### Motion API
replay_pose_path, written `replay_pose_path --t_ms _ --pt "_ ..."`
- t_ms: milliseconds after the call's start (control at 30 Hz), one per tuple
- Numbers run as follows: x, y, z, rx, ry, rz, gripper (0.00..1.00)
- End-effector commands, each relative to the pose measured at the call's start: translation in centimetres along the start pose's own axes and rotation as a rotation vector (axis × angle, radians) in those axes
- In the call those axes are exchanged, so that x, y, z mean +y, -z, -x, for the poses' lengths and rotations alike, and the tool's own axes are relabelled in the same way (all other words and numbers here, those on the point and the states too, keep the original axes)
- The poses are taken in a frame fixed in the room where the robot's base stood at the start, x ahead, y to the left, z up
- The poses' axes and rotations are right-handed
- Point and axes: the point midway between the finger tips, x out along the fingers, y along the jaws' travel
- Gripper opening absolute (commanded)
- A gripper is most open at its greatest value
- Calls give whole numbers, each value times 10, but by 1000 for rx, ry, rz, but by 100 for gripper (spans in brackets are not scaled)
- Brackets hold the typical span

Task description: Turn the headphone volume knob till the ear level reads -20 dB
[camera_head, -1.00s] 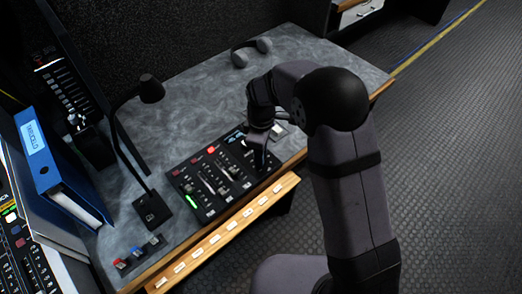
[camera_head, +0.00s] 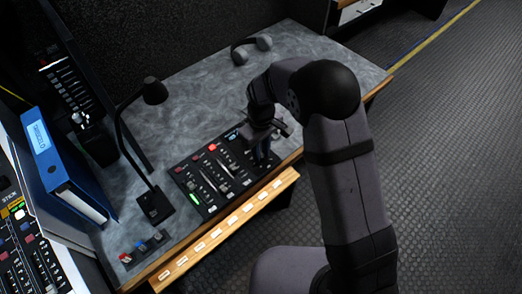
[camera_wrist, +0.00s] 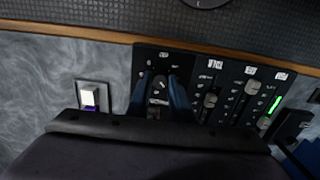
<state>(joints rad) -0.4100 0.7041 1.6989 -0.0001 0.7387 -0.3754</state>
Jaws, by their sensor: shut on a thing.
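The mixer panel (camera_head: 205,190) is dark, with several sliders and lit buttons, near the front edge of the desk. My gripper (camera_wrist: 160,80) has its two blue fingers on either side of the headphone volume knob (camera_wrist: 160,87), shut on it, at the panel's end section. In the head view my gripper (camera_head: 262,158) points down at the right end of the panel and hides the knob. A small blue-lit display (camera_head: 233,135) shows at the panel's back edge, partly beside my gripper; its reading is too small to make out.
Headphones (camera_head: 250,48) lie at the back. The desk's middle is clear.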

Motion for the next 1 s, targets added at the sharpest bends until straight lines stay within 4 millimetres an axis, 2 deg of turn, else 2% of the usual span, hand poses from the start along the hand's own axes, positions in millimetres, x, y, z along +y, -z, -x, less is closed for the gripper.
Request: replay_pose_path --t_ms 333,367,400,433,767,1000 --pt "0 0 0 0 0 -1 0" --pt "0 0 0 0 0 -1 27" --pt "0 0 0 0 0 -1 36" --pt "0 0 0 0 0 -1 38" --pt "0 0 2 1 0 0 38" --pt "0 1 24 4 -1 0 38"
